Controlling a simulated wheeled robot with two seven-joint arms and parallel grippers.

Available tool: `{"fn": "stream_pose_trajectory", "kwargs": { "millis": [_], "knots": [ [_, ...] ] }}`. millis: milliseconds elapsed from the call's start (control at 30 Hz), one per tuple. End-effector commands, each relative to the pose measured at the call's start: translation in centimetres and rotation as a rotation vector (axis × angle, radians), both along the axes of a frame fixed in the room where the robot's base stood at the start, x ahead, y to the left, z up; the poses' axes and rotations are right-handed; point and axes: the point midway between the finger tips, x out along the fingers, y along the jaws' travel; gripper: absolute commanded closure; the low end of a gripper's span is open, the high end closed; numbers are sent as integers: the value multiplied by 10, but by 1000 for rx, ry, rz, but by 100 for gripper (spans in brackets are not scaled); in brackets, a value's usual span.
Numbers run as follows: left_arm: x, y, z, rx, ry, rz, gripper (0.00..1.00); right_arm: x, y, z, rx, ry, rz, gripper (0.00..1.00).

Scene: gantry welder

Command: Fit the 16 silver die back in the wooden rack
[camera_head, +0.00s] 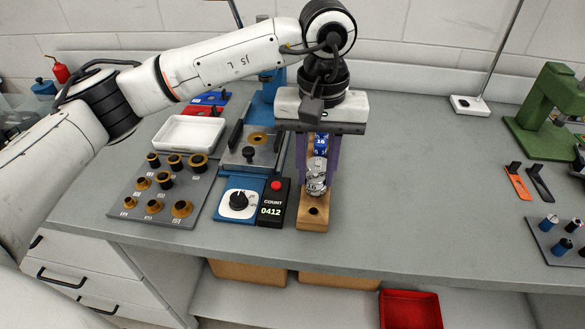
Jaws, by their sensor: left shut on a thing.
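The wooden rack (313,224) stands near the front edge of the bench, with an open dark hole at its near end. My left gripper (316,188) points down over the rack, its two purple fingers on either side of a silver die (316,187) whose face seems to read 16. It is shut on this die, just behind the open hole. Whether the die touches the rack cannot be told. Another silver piece (316,165) and a blue piece marked 16 (320,141) show behind it between the fingers. The rack's far part is hidden. My right gripper is not in view.
A counter box (272,211) reading 0412 and a blue dial unit (239,203) stand close left of the rack. A blue press (253,152), a grey board (128,203) of dark and brass pieces and a white tray (188,133) lie further left.

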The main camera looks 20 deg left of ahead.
Motion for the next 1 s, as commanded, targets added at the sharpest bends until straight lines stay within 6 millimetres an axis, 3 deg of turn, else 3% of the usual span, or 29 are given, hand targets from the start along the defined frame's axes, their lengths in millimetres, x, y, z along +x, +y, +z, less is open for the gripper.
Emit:
{"fn": "stream_pose_trajectory", "kwargs": {
  "millis": [700, 1000],
  "knots": [
    [2, -1, -51, 2, -2, 6, 100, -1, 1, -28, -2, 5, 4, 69],
    [2, -1, -54, 1, -3, 6, 100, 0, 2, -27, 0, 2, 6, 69]
  ]
}}
